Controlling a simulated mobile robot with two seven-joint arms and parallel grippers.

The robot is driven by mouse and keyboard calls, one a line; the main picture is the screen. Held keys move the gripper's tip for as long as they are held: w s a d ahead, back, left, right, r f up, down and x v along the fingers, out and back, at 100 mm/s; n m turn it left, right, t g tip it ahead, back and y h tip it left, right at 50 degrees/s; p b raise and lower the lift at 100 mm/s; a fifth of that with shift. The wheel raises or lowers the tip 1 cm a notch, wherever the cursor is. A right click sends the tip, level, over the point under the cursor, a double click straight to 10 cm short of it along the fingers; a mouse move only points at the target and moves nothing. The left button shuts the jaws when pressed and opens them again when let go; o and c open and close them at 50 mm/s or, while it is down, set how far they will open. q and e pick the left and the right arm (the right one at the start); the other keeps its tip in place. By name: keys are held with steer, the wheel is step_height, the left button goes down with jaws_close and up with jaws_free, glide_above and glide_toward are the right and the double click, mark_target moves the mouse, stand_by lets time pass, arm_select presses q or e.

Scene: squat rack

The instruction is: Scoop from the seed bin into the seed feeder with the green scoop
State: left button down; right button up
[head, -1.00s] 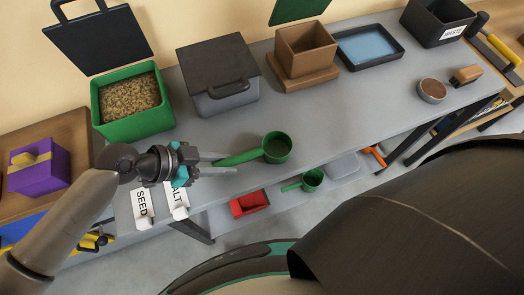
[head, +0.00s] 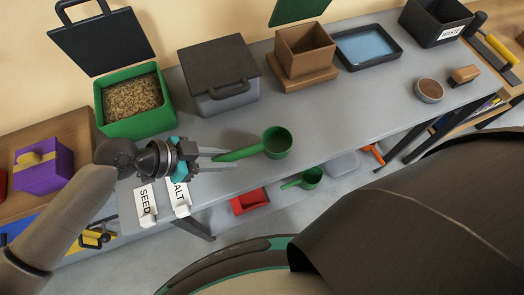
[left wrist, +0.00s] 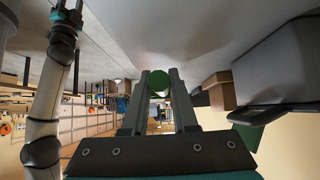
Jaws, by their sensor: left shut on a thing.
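The green scoop (head: 276,142) is level over the front part of the grey bench, its handle pointing left. My left gripper (head: 218,158) is shut on the handle end. In the left wrist view, the scoop (left wrist: 159,82) shows between the fingertips (left wrist: 159,88). The scoop's cup looks empty. The green seed bin (head: 137,127) stands behind my left gripper, its dark lid open and mixed seed inside. A brown box on a wider base (head: 305,48), below a raised green lid, looks like the seed feeder. My right gripper (left wrist: 66,22) shows small in the left wrist view; its jaws are unclear.
A grey lidded bin (head: 217,75) stands between seed bin and feeder. A blue tray (head: 368,46), black waste bin (head: 438,22) and small bowl (head: 429,91) are further right. SEED (head: 146,204) and SALT (head: 180,196) labels hang at the front edge. A second green scoop (head: 312,177) lies below.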

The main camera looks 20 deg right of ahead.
arm_select(q)
steer(key=shift+r, duration=0.15)
steer(key=shift+r+p, duration=2.6)
steer(key=shift+r, duration=0.35)
